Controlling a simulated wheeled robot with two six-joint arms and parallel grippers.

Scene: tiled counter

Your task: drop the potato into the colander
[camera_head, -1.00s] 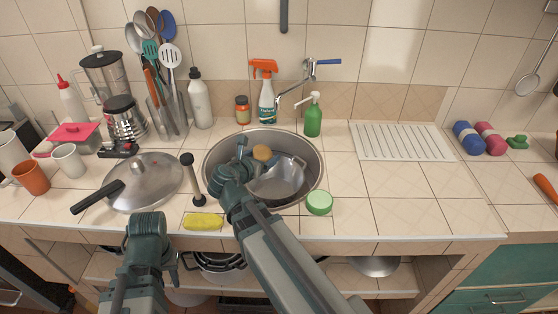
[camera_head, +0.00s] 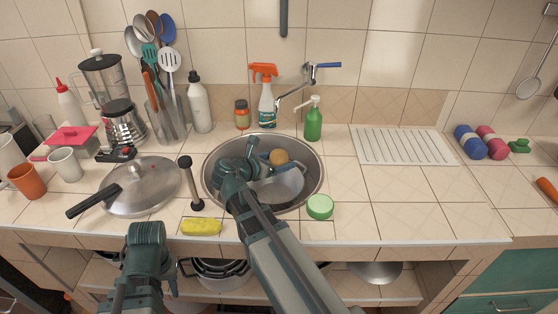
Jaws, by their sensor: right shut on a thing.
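The potato (camera_head: 279,156) is a round tan-brown lump at the far side of the sink, just right of my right gripper. The colander (camera_head: 285,187) is a grey metal bowl inside the round sink. My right gripper (camera_head: 256,150) is over the sink, shut on the potato at the colander's far left rim. The fingers are partly hidden by my wrist, and whether the potato touches the colander cannot be told. My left gripper (camera_head: 147,232) is in front of the counter edge, below the pan lid, away from these things. Its fingers cannot be made out.
The steel sink (camera_head: 315,160) surrounds the colander. A faucet (camera_head: 300,92), spray bottle (camera_head: 266,102) and green soap bottle (camera_head: 313,125) stand behind it. A plunger-like tool (camera_head: 190,185), yellow sponge (camera_head: 201,227) and green round tub (camera_head: 320,207) sit near its rim.

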